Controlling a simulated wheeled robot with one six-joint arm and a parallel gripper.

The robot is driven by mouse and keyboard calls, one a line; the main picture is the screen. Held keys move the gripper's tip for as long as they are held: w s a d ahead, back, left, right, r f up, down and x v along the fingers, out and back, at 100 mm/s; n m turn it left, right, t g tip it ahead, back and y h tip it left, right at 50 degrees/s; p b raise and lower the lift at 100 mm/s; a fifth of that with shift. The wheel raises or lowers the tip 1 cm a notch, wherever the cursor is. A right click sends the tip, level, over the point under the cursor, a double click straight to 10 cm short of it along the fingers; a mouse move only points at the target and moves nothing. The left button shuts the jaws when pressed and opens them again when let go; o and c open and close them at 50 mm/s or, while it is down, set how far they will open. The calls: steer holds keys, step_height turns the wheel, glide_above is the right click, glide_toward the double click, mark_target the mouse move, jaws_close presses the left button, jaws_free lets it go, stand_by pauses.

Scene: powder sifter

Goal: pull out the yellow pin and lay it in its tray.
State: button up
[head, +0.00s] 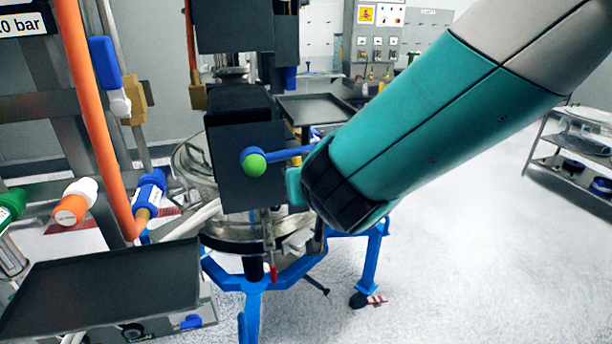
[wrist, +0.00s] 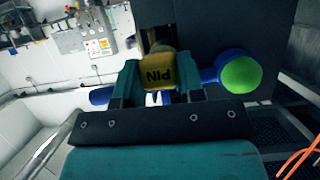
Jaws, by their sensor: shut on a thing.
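The yellow pin (wrist: 159,73), marked PIN, is between the two teal fingers of my gripper (wrist: 160,82) in the wrist view. My gripper is shut on it. The pin's head is in front of a dark box (wrist: 213,30); how far its shaft sits in anything is hidden. In the head view my arm covers the pin, and only a teal edge of my gripper (head: 294,187) shows beside the dark box (head: 226,150). A black tray (head: 316,108) stands behind the box and another (head: 105,285) at the lower left; I cannot tell which is the pin's.
A blue lever with a green ball (head: 254,165) sticks out close to my gripper; the ball also shows in the wrist view (wrist: 241,76). An orange pipe (head: 95,120) and valves stand at left. The floor at right is clear up to a shelf cart (head: 575,150).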

steer(key=shift+s, duration=0.1)
steer(key=shift+s+d+b, duration=0.1)
steer(key=shift+s+b, duration=0.25)
steer(key=shift+b, duration=0.1)
steer(key=shift+s+d+b, duration=0.2)
steer(key=shift+s+b, duration=0.3)
steer(key=shift+s, duration=0.1)
steer(key=shift+s, duration=0.35)
steer(key=s+d+b, duration=0.2)
steer(key=s+b, duration=0.2)
steer(key=s, duration=0.2)
stand_by(2.2)
steer(key=s+b, duration=0.1)
steer(key=s, duration=0.1)
steer(key=s+d+b, duration=0.1)
steer(key=s+b, duration=0.1)
steer(key=s, duration=0.1)
steer(key=shift+s+d+b, duration=0.3)
steer(key=shift+s, duration=0.05)
stand_by(0.4)
